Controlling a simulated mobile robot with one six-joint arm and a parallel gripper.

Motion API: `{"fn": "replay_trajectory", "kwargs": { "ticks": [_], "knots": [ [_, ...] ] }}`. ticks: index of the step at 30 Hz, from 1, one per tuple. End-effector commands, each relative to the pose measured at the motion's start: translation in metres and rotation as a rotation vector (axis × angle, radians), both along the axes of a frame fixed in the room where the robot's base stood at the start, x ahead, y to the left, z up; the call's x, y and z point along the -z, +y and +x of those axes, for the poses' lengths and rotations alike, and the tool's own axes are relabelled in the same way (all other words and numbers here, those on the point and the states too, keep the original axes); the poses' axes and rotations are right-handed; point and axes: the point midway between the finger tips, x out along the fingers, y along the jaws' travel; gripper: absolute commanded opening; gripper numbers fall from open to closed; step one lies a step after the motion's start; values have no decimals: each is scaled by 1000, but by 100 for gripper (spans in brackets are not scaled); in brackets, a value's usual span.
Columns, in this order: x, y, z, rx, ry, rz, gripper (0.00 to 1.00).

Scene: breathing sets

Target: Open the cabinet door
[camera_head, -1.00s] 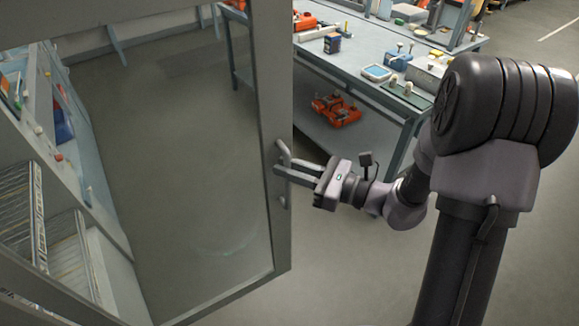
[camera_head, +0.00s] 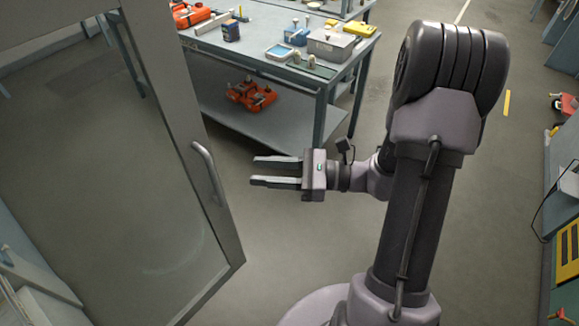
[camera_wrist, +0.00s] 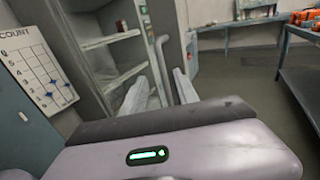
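The cabinet door (camera_head: 174,95) is a glass panel in a grey frame, standing ajar at the left of the head view. Its grey bar handle (camera_head: 208,172) is on the free edge. My gripper (camera_head: 252,171) is right of the handle, apart from it, with its two fingers spread and nothing between them. The fingers also show in the wrist view (camera_wrist: 160,88). A cabinet with open shelves (camera_wrist: 115,42) shows beyond them. Part of the cabinet interior (camera_head: 35,285) shows at the lower left of the head view.
A workbench (camera_head: 255,65) with tools and boxes stands behind my gripper, with an orange tool (camera_head: 250,95) on its lower shelf. The floor between door and bench is clear. A yellow-fronted item (camera_head: 568,255) is at the right edge. A counting chart (camera_wrist: 40,75) hangs at the left of the wrist view.

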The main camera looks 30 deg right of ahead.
Motion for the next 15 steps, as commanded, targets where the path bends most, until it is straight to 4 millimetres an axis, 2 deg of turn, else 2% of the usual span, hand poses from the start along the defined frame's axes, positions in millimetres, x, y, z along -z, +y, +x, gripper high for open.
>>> {"fn": "replay_trajectory", "kwargs": {
  "ticks": [3, 6, 15],
  "knots": [
    [-2, -26, -15, 4, 1, 1, 36],
    [-1, -40, -23, 2, 1, 1, 36],
    [1, -47, -28, -2, 1, -1, 36]
  ]
}}
